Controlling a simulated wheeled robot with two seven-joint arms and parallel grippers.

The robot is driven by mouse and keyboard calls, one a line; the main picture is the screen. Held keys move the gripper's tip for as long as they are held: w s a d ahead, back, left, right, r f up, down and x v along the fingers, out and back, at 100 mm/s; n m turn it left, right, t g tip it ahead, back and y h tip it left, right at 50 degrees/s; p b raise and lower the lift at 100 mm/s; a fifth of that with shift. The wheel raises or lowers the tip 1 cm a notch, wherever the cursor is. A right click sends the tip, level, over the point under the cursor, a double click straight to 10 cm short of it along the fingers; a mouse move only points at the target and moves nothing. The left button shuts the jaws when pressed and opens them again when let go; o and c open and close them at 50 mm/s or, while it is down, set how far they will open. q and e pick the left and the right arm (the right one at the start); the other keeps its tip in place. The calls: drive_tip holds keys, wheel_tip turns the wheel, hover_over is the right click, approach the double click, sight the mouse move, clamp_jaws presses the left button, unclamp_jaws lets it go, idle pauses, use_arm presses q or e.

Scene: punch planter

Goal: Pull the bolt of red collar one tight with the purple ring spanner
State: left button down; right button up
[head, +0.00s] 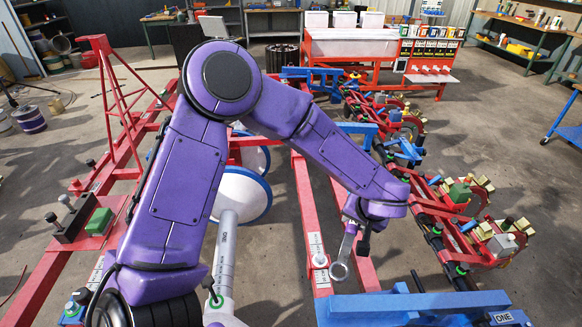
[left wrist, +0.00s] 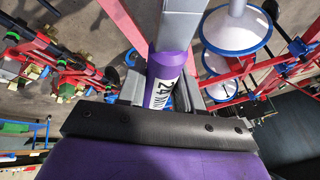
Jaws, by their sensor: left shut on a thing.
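My left gripper (head: 358,222) reaches over the planter frame in the head view and is shut on the ring spanner. The spanner's grey ring end (head: 340,271) hangs below the gripper. In the left wrist view the spanner's purple handle (left wrist: 165,70), marked 24, sits between the fingers of the left gripper (left wrist: 162,92). My right gripper is not in view.
Red planter rails (head: 308,215) run along the floor, with blue-rimmed white discs (head: 241,195) left of the spanner. A row of red units (head: 470,205) stands on the right. A blue cart (head: 568,125) is at the far right. Bare concrete lies beyond the right row.

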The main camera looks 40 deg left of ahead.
use_arm(q)
drive_tip(key=w+a+f+n+g+b, duration=0.1)
drive_tip(key=a+f+n, duration=0.4)
drive_tip(key=a, duration=0.5)
drive_tip(key=w+a+f+n+g+b, duration=0.2)
drive_tip(key=a+f+n, duration=0.4)
drive_tip(key=a+f, duration=0.4)
drive_tip(key=shift+w+a+g+y+b, duration=0.15)
drive_tip(key=shift+a+g+y+b, duration=0.15)
drive_tip(key=shift+a+g+b, duration=0.55)
drive_tip(key=shift+d+g, duration=0.15)
drive_tip(key=shift+g, duration=0.1)
wheel_tip(320, 180, down, 4)
drive_tip(key=shift+f+b, duration=0.15)
drive_tip(key=shift+b, duration=1)
